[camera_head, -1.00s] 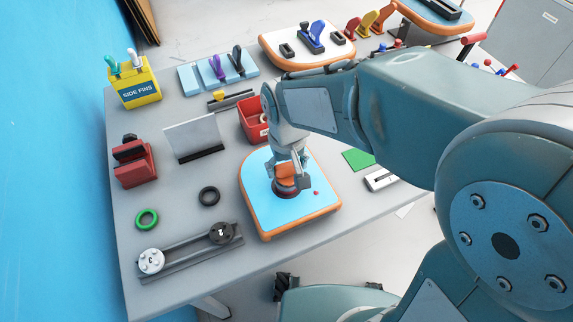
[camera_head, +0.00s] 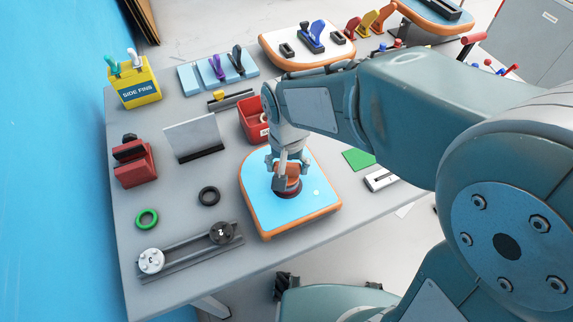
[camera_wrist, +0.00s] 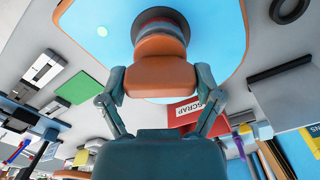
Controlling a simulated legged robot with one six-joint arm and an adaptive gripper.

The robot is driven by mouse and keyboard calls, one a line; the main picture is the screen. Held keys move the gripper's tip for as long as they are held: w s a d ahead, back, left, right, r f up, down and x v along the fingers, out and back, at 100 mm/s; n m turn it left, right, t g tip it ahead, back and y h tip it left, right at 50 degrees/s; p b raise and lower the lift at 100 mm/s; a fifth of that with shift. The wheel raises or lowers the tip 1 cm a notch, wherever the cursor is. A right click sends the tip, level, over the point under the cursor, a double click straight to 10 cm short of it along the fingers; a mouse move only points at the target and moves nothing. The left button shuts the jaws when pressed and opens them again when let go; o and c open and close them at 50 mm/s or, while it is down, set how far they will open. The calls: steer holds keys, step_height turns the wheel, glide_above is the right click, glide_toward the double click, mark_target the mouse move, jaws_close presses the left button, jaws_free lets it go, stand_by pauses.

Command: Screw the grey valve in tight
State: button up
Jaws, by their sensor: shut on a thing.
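A blue board with an orange rim (camera_head: 258,190) lies on the grey table. My gripper (camera_head: 287,172) points down over the fitting. In the wrist view my gripper (camera_wrist: 161,88) is shut on an orange block (camera_wrist: 160,78), one finger on each side. The block is in line with the fitting. A small pale dot (camera_head: 316,192) shows on the board.
A rail (camera_head: 190,255) holds a white valve (camera_head: 151,261) and a black valve (camera_head: 221,232) at the front left. Black (camera_head: 209,196) and green (camera_head: 147,219) rings lie nearby. A red box (camera_head: 253,122) stands close behind the board.

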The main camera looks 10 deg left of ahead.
mark_target(287, 165)
steer(key=shift+r, duration=2.5)
steer(key=shift+s, duration=0.1)
